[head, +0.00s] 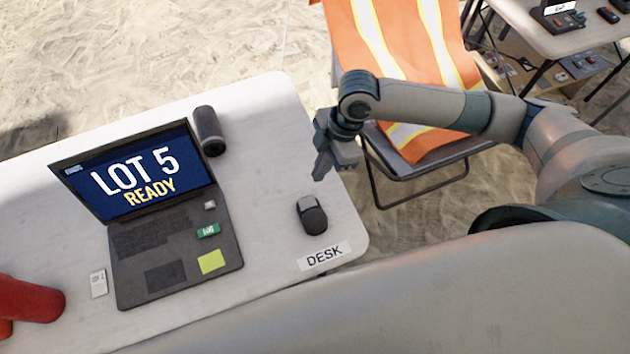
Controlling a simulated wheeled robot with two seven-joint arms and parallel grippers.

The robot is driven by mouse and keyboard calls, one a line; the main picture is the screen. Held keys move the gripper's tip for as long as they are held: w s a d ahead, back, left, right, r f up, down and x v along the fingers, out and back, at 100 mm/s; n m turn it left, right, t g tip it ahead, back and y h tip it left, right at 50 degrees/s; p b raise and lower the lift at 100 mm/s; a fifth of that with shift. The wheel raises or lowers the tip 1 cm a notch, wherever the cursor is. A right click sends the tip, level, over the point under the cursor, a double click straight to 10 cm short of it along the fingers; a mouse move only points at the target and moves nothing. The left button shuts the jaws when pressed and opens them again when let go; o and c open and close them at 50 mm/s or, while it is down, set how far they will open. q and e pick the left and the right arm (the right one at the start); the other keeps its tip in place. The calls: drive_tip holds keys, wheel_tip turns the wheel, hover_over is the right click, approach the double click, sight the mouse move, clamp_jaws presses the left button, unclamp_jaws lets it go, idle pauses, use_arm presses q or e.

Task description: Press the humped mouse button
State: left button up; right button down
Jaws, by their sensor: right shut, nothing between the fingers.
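The mouse (311,215) is dark with a grey front part and a humped back. It lies on the white desk (270,130), right of the laptop and just above the DESK label. My right gripper (320,176) is shut and empty. It hangs near the desk's right edge, above the mouse in the picture and apart from it. My left gripper is not in view.
An open laptop (165,235) shows "LOT 5 READY". A red object (28,299) is at the lower left. A chair with an orange vest (400,60) stands beyond the desk. Bare desk surrounds the mouse.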

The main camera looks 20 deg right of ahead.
drive_tip(key=shift+v, duration=1.05)
